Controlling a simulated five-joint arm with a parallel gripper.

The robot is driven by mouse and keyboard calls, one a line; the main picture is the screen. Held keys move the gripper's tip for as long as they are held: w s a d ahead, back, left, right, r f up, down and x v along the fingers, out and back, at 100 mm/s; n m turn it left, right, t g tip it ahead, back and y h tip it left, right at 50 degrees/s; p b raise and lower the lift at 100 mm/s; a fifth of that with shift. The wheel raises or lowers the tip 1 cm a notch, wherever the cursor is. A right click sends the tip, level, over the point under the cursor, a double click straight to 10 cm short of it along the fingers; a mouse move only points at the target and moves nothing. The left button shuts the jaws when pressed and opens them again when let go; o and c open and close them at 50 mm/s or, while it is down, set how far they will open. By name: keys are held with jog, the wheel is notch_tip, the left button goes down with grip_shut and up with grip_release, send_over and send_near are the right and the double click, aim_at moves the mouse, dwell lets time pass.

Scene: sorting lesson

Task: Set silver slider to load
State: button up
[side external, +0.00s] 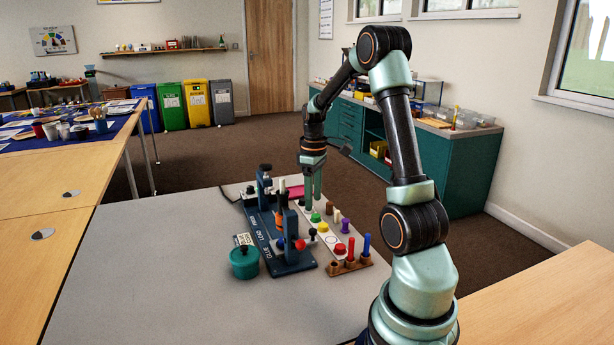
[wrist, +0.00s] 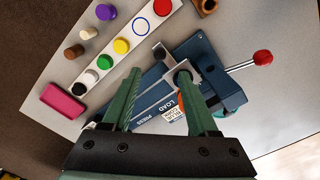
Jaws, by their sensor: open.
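A dark blue fixture (side external: 305,268) stands on the grey table, its base lettered GLUE, LOAD and PRESS in the side view. In the wrist view the fixture (wrist: 228,92) shows LOAD and PRESS. A silver-grey bracket (wrist: 182,62), which looks like the slider, sits on it near the right finger; its exact stop is unclear. A metal rod with a red knob (wrist: 263,58) sticks out of the fixture. My gripper (side external: 313,199) is open and points down, beside the fixture. In the wrist view my gripper (wrist: 158,76) has nothing visibly held between its fingers.
A white strip (wrist: 130,60) with coloured discs lies alongside the fixture, with loose pegs beyond it. A wooden peg block (side external: 350,268) and a teal pot (side external: 244,264) stand near the fixture. A pink block (wrist: 63,100) lies past the strip. The table's front is clear.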

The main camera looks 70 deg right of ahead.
aim_at(313, 230)
notch_tip(313, 230, down, 9)
jog(key=shift+f, duration=0.2)
dwell(0.3)
grip_shut()
dwell(1.3)
